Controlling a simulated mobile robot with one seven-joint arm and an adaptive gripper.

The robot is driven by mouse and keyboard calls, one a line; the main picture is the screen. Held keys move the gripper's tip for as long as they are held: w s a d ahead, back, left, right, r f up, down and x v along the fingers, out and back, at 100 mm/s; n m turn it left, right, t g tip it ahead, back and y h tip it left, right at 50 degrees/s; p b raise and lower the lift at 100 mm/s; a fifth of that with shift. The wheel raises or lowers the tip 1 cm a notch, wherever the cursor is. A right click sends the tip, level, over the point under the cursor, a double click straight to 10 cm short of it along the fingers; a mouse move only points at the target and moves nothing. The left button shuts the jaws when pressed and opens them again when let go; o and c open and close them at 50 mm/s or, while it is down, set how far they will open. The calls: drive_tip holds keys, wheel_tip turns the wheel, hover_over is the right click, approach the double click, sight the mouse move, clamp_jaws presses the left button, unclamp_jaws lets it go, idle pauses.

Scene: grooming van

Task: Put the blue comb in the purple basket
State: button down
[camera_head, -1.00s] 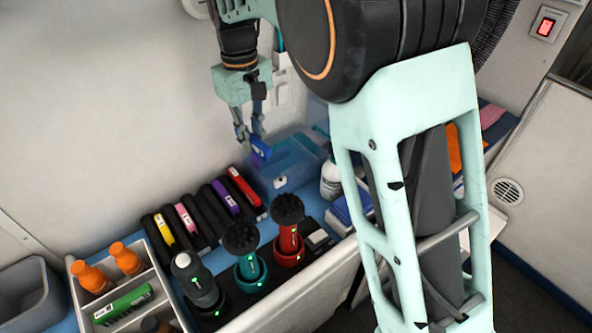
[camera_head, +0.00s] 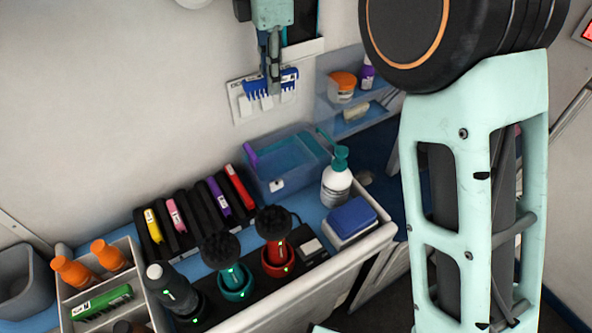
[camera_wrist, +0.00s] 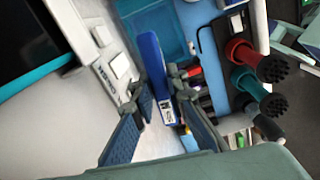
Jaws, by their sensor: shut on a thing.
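My gripper (camera_head: 272,80) is high in front of the back wall and shut on a blue comb (camera_head: 288,77). In the head view the comb lies roughly level across the fingers, in front of a white wall rack (camera_head: 238,102). In the wrist view the blue comb (camera_wrist: 151,55) runs lengthwise between the two fingers of my gripper (camera_wrist: 160,95). I cannot make out a purple basket in either current view.
A translucent blue bin (camera_head: 285,178) with a purple piece (camera_head: 250,154) at its left corner stands below my gripper. A white pump bottle (camera_head: 336,186) is right of it. A wall shelf (camera_head: 362,125) holds jars.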

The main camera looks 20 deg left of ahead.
drive_tip(key=shift+w+d+r+n, duration=0.15)
drive_tip(key=shift+w+r+n, duration=0.25)
drive_tip(key=shift+n, duration=0.2)
drive_tip(key=shift+f, duration=0.15)
drive_tip(key=b, duration=0.3)
approach(280, 166)
drive_tip(key=s+f, duration=0.1)
drive_tip(key=f, duration=0.1)
drive_tip(key=s+d+f, duration=0.1)
drive_tip(key=s+f, duration=0.1)
drive_tip(key=f, duration=0.1)
drive_tip(key=shift+s+d+f, duration=0.15)
drive_tip(key=shift+d+f, duration=0.05)
drive_tip(key=shift+f, duration=0.15)
drive_tip(key=shift+f, duration=0.15)
drive_tip(key=c, duration=1.9)
unclamp_jaws()
wheel_tip(280, 166, up, 12)
drive_tip(key=shift+r+p, duration=0.2)
drive_tip(key=shift+p, duration=0.15)
